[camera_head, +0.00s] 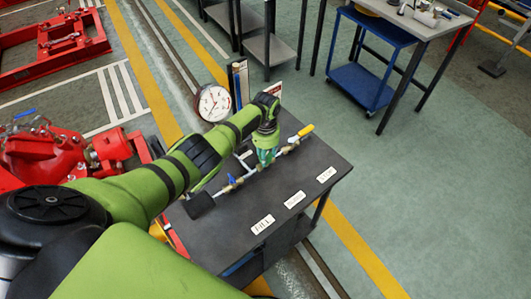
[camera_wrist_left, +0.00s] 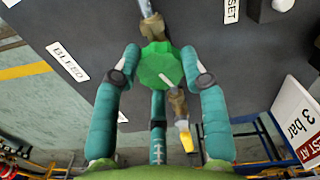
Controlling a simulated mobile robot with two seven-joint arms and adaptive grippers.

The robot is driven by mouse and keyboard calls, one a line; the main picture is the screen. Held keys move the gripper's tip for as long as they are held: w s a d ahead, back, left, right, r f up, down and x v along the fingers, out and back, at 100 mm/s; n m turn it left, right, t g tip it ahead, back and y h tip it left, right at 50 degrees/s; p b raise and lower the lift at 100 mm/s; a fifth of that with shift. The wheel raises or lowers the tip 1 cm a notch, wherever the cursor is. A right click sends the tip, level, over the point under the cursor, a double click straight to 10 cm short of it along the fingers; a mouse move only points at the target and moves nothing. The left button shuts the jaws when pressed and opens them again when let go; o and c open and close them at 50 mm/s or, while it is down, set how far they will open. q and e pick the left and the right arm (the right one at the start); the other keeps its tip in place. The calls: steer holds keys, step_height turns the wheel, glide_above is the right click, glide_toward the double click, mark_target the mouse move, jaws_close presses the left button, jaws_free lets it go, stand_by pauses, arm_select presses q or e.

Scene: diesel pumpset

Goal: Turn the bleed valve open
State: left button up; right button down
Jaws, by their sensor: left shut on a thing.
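The bleed valve shows in the left wrist view as a green, scalloped round knob (camera_wrist_left: 156,68) on a metal pipe. A label reading "BLEED" (camera_wrist_left: 67,61) lies to its left on the dark tabletop. My left gripper (camera_wrist_left: 159,58) is shut on the knob, with teal fingers on its left and right sides and a third finger below. In the head view my left gripper (camera_head: 266,158) points down over the pipe line on the bench and mostly hides the knob. How far the knob is turned cannot be told. My right gripper is not in view.
A yellow-handled valve (camera_head: 305,131) and a blue-handled valve (camera_head: 232,179) sit on the same pipe line. A pressure gauge (camera_head: 214,103) stands behind the dark bench (camera_head: 225,227). Red machinery (camera_head: 45,155) is at left. A blue cart (camera_head: 362,83) stands at back right.

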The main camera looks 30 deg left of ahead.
arm_select(q)
steer(key=shift+w+r, duration=0.1)
steer(key=shift+w, duration=0.05)
steer(key=o, duration=1.2)
steer(key=shift+c, duration=0.2)
step_height(320, 180, up, 12)
